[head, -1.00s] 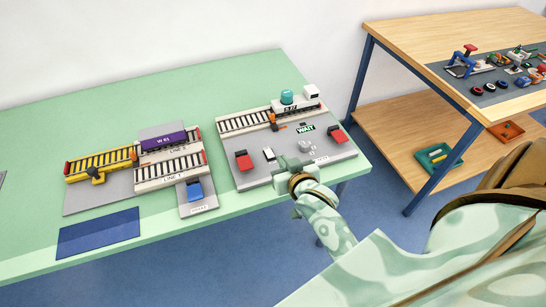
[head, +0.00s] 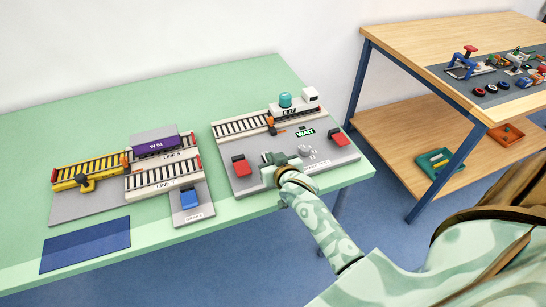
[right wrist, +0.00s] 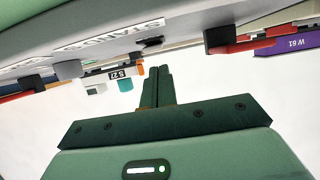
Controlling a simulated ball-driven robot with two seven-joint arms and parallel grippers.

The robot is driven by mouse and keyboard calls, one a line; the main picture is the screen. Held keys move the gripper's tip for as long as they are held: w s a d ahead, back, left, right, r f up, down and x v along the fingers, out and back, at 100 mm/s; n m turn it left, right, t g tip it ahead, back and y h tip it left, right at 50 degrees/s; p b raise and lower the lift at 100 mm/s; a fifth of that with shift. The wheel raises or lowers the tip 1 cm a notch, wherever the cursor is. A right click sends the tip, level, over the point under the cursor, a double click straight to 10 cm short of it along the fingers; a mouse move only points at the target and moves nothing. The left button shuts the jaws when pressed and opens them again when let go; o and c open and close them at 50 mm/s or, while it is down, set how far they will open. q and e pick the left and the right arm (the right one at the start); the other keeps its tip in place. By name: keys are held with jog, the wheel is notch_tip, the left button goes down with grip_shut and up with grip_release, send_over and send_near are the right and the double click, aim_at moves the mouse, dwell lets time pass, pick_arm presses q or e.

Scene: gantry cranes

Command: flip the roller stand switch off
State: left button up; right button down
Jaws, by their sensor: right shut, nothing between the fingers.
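The grey roller stand board (head: 243,184) lies on the green table. It carries a track, light grey round parts (head: 306,150) and a red block at each side, left (head: 241,167) and right (head: 339,138). My right gripper (head: 268,167) is shut and empty at the board's front, between the red blocks. In the right wrist view its closed fingers (right wrist: 157,86) point toward the board, which appears upside down with a partly readable "STAND" label (right wrist: 110,38). A small dark part (right wrist: 150,42) shows near that label; I cannot tell whether it is the switch, or its position. My left gripper is out of view.
To the left are a crossing board with a purple wagon (head: 163,145), a blue block (head: 189,199) and a blue mat (head: 86,245). A wooden table (head: 440,45) stands at right.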

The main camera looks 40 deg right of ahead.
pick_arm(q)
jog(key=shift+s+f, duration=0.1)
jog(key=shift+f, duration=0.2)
pick_arm(e)
jog(key=shift+s+f, duration=0.15)
jog(key=shift+f, duration=0.5)
